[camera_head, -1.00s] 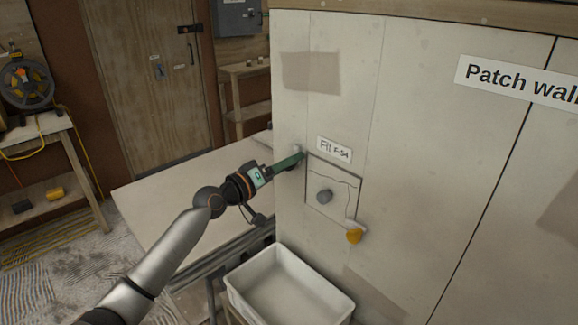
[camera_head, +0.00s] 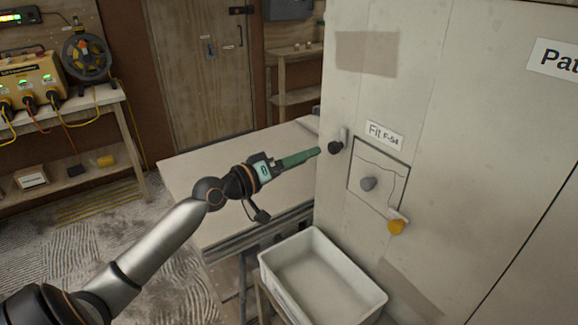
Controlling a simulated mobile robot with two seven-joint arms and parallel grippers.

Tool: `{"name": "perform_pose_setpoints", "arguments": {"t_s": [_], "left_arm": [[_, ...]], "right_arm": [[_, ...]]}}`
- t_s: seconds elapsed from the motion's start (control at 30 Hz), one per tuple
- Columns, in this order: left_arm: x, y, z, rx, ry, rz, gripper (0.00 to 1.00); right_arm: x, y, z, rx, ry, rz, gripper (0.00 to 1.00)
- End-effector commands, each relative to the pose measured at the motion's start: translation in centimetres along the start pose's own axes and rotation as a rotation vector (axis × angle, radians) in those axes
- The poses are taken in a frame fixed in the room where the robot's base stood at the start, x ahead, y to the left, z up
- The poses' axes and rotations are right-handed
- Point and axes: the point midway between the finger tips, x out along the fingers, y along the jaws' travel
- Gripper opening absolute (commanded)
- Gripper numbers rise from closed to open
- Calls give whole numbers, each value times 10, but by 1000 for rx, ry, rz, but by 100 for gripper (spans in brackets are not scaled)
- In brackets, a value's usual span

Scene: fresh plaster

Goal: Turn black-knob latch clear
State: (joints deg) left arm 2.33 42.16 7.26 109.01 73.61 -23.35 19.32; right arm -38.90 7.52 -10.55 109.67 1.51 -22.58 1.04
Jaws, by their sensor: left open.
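The black-knob latch (camera_head: 336,147) sits on the pale wall at the upper left of a square panel (camera_head: 379,176). Its light plate stands upright beside the panel's left edge. The panel has a grey round knob (camera_head: 368,183) in its middle. A second latch with a yellow-orange knob (camera_head: 396,227) is at the panel's lower right corner. My left gripper (camera_head: 318,152) has green fingers and points right, its tips just left of the black knob. The fingers overlap in this view, and a small gap to the knob seems to show. My right gripper is out of view.
A white tub (camera_head: 322,281) stands below the panel. A pale table (camera_head: 232,170) lies behind my left arm. A label (camera_head: 385,133) is above the panel. A bench with a yellow power box (camera_head: 30,82) and a cable reel (camera_head: 86,54) is at far left.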

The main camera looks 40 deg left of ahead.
Motion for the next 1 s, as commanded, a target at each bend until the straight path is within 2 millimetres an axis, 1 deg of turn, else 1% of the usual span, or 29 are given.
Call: {"name": "perform_pose_setpoints", "arguments": {"t_s": [0.03,0.13,0.33,0.5,0.93,1.0], "left_arm": [[-8,-2,3,2,-3,-2,69],[-20,-2,2,0,-1,-1,69],[-34,0,0,0,1,1,69],[-36,1,-1,1,2,2,69],[-36,1,-1,0,2,1,69],[-36,0,2,2,-3,-1,69]], "right_arm": [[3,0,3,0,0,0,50],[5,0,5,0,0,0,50],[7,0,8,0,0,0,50],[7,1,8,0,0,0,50],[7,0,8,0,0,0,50],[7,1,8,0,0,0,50]]}}
